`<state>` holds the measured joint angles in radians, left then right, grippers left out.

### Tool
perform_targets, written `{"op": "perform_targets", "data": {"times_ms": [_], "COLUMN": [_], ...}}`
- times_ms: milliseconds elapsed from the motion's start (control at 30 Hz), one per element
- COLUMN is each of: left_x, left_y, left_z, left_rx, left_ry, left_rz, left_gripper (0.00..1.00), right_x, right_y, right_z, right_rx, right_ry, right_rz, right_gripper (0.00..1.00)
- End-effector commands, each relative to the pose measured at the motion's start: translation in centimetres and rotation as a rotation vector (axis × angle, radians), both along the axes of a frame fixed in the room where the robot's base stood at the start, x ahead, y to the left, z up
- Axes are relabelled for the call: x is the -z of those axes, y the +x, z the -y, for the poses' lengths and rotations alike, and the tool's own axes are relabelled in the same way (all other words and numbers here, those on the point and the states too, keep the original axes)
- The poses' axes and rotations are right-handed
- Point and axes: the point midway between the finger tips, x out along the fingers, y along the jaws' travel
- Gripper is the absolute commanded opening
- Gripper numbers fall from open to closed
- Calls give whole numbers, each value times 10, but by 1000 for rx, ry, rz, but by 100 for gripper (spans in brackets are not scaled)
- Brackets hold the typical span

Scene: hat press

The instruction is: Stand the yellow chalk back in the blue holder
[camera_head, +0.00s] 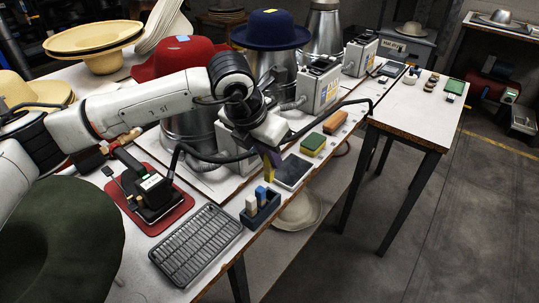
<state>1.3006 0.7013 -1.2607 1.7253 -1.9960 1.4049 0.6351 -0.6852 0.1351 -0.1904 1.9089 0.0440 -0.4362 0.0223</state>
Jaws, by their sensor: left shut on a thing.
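My left gripper (271,158) is shut on the yellow chalk (268,173), which hangs upright below the fingertips. The blue holder (263,218) stands near the table's front edge, just below the chalk in the picture. A white chalk (251,206) and a blue chalk (261,195) stand in the holder. The yellow chalk's lower end shows just above and behind the blue chalk in the picture, and I cannot tell how far apart they are. My right gripper is not in view.
A wire rack (195,245) lies left of the holder. A dark tablet (293,171), a green-and-yellow sponge (313,144) and a brown brush (335,122) lie to the right. A black device (152,192) stands on a red mat. A red hat (178,56) and a blue hat (270,29) stand behind.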

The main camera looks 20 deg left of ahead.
Motion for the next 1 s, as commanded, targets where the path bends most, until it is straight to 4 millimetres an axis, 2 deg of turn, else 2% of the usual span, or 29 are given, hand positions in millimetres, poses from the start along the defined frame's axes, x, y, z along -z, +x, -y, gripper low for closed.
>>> {"op": "perform_targets", "data": {"times_ms": [533,1000], "left_x": [40,44], "left_y": [-1,0], "left_z": [0,0], "left_rx": [2,2], "left_ry": [-1,1], "left_rz": [-2,-2], "left_gripper": [0,0], "right_x": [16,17], "right_y": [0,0], "right_z": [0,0], "right_rx": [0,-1], "right_ry": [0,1], "right_rz": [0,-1], "right_gripper": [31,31]}}
